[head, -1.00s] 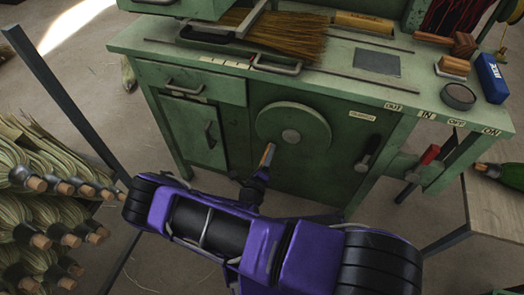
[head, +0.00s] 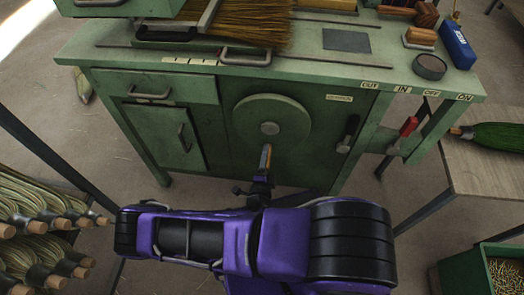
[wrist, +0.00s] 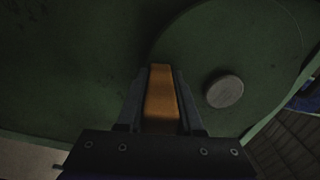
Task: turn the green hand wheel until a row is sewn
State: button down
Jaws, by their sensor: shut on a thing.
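The green hand wheel (head: 245,118) is a flat disc on the front of the green machine bench, with a grey hub (head: 270,128) at its centre. In the wrist view the wheel (wrist: 265,45) and hub (wrist: 224,90) show close up, right of my gripper. My gripper (head: 265,172) is at the wheel's lower edge, below the hub. It is shut on the orange-brown wheel handle (head: 266,157), which shows between the two fingers in the wrist view (wrist: 161,95). The fingers hide where the handle meets the wheel.
A black lever (head: 348,134) and a red-handled lever (head: 408,127) are right of the wheel. Bristles (head: 250,22) lie on the bench top. Broom bundles (head: 40,220) are at the left. A wooden table (head: 470,165) with a green broom and a green bin (head: 470,270) are at the right.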

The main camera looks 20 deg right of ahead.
jog(key=shift+f, duration=0.1)
dwell(0.3)
jog(key=c, duration=0.6)
grip_release()
jog(key=shift+o, duration=0.2)
jog(key=v, duration=1.7)
jog(key=shift+s+p, duration=0.25)
jog(key=shift+p, duration=0.1)
